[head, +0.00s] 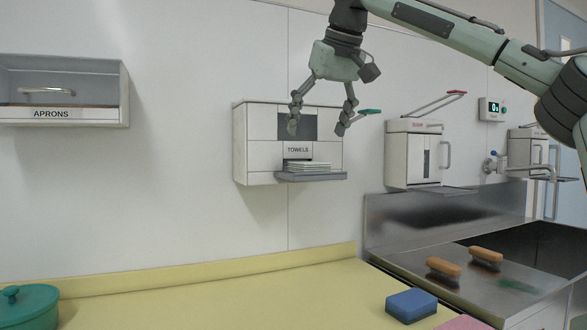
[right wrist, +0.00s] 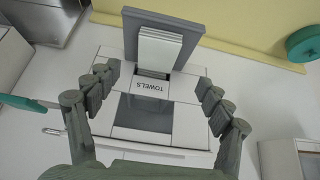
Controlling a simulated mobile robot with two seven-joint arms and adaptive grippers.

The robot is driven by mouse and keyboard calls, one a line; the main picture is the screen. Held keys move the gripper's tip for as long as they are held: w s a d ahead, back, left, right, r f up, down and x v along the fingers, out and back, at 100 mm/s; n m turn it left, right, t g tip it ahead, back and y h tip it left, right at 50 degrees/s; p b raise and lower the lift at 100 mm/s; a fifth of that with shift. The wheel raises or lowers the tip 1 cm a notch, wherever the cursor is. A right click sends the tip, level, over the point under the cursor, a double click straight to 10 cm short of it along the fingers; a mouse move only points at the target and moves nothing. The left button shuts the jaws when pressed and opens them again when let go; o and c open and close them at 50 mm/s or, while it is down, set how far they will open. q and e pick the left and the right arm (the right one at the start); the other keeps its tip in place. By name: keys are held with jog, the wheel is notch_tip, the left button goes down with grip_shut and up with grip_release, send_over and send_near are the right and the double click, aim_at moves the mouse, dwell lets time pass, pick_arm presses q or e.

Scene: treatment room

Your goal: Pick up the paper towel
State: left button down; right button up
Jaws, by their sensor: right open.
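The paper towels (head: 309,166) lie as a small white stack on the grey ledge of the wall dispenser (head: 257,155) labelled TOWELS. In the right wrist view the stack (right wrist: 160,47) shows at the top centre, beyond the fingertips. My right gripper (head: 319,128) is open and empty, in front of the upper part of the dispenser and above the stack. In the right wrist view its fingers (right wrist: 160,85) stand apart on either side of the dispenser (right wrist: 188,125). My left gripper is in neither view.
An apron box (head: 65,113) hangs at the left. Lever dispensers (head: 398,157) hang at the right above a steel sink (head: 515,255). Brushes (head: 443,268), a blue sponge (head: 412,304) and a green lidded pot (head: 28,308) stand below. The yellow counter (head: 230,300) is clear in the middle.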

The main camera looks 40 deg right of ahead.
aim_at(295, 167)
jog(key=shift+w, duration=0.25)
jog(key=shift+w+d+f, duration=0.1)
jog(key=shift+w+f, duration=0.05)
jog(key=shift+f, duration=0.05)
jog(key=shift+x, duration=1.1)
jog(key=x, duration=0.4)
jog(key=shift+d+f, duration=0.25)
jog(key=shift+c, duration=0.4)
jog(key=c, duration=0.7)
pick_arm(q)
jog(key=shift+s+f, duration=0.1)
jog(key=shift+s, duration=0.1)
pick_arm(e)
jog(key=shift+c, duration=0.4)
